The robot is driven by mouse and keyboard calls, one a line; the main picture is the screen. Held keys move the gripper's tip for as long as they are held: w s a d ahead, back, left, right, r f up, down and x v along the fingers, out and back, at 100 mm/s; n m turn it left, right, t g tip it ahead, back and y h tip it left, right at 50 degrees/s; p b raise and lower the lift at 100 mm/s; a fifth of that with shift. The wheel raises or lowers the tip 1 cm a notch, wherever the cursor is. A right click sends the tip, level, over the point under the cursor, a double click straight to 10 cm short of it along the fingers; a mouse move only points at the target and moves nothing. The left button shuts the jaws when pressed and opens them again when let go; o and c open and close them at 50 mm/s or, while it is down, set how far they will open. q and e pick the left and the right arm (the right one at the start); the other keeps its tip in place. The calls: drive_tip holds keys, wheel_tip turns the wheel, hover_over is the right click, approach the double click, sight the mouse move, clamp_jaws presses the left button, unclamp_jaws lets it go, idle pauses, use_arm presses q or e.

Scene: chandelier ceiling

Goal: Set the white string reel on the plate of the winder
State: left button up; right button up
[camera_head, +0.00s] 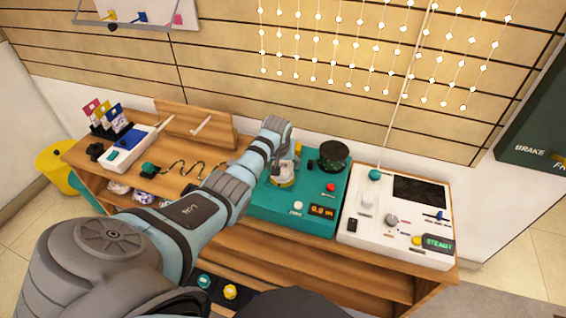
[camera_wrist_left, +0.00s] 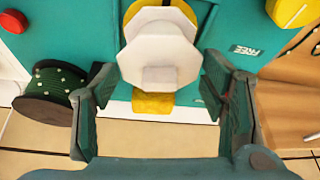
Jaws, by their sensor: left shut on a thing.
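The winder (camera_head: 268,211) is a teal box with a small lit display, a red button and a white knob. My left gripper (camera_head: 284,165) reaches over its back part. Yellow parts (camera_wrist_left: 152,103) of the winder show behind and below the reel. In the head view the reel is mostly hidden by the gripper, and I cannot tell whether it touches the plate. My right gripper is not in view.
A dark green spool (camera_head: 333,155) stands at the winder's back right; it also shows in the left wrist view (camera_wrist_left: 50,97). A white console (camera_head: 398,222) with a dark screen is to the right. A white device (camera_head: 126,150) and small flags are at the left of the wooden bench.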

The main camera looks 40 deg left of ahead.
use_arm(q)
drive_tip(key=shift+f+b, duration=0.5)
drive_tip(key=shift+f, duration=0.2)
idle(0.7)
drive_tip(key=o, duration=1.2)
drive_tip(key=shift+c, duration=0.5)
drive_tip(key=shift+c, duration=0.6)
